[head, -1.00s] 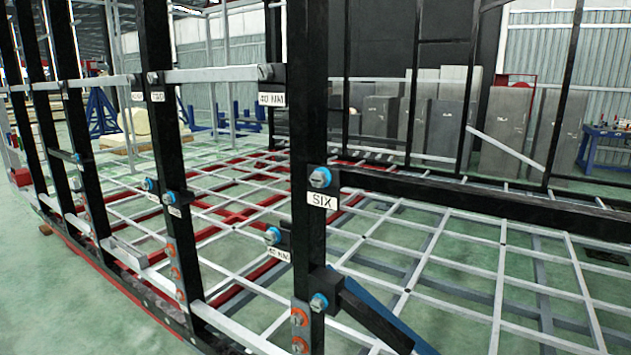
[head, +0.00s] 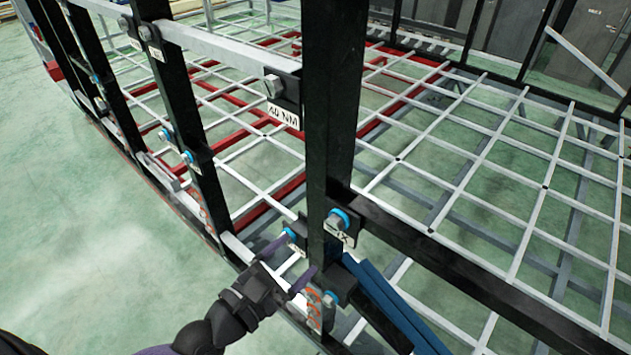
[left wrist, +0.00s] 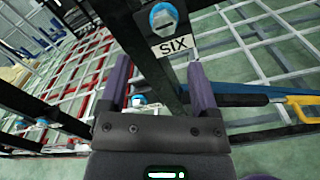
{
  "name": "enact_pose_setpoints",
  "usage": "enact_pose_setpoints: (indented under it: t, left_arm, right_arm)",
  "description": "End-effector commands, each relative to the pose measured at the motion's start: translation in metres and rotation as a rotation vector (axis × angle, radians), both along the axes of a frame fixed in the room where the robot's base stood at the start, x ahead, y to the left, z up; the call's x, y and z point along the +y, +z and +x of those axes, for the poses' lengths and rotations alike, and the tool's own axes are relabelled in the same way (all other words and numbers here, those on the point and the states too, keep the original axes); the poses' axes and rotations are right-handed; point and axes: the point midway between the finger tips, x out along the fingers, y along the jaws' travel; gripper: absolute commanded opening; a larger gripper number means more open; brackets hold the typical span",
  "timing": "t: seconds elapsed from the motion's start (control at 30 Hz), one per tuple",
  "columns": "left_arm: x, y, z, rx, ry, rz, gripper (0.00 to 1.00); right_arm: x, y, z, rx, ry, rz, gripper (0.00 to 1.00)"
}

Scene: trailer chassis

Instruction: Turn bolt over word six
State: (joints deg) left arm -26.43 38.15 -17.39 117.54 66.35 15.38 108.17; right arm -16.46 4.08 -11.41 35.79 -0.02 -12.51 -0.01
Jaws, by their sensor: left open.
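The bolt above the word SIX (head: 338,218) sits on a black upright post, with a blue ring around its grey head. In the head view the SIX label (head: 343,238) is partly hidden. My right gripper is not seen.
A 40 NM label and bolt (head: 275,87) are higher on the post. Other blue-ringed bolts (head: 290,235) and (head: 330,297) are close to my left gripper. A blue bar (head: 395,315) slants away at lower right. Green floor (head: 90,250) is clear at left.

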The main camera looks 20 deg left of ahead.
Motion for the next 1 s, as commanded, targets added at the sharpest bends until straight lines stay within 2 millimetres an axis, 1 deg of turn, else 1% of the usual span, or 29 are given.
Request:
enact_pose_setpoints:
  t: [0.07,0.23,0.3,0.4,0.53,0.8,0.97,1.0]
  left_arm:
    - [-0.004,0.003,0.011,-0.003,0.001,-0.015,0.79]
    - [-0.019,0.002,0.052,-0.005,0.001,-0.010,0.79]
    - [-0.024,0.001,0.066,-0.003,0.000,-0.009,0.79]
    - [-0.029,-0.001,0.080,-0.001,0.000,-0.008,0.79]
    - [-0.033,-0.002,0.089,0.000,0.000,-0.005,0.79]
    - [-0.033,-0.003,0.091,0.001,0.000,-0.004,0.79]
    - [-0.033,-0.003,0.091,0.001,0.000,-0.004,0.46]
    - [-0.033,-0.003,0.091,0.001,0.000,-0.004,0.37]
  right_arm:
    - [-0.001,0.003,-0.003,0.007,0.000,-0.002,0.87]
    - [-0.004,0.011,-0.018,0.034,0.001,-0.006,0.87]
    - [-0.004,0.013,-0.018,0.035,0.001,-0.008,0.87]
    - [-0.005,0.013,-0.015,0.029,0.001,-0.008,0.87]
    - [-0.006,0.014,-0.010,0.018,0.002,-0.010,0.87]
    - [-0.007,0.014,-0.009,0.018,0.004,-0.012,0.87]
    - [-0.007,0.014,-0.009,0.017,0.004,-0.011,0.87]
    - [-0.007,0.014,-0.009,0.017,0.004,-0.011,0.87]
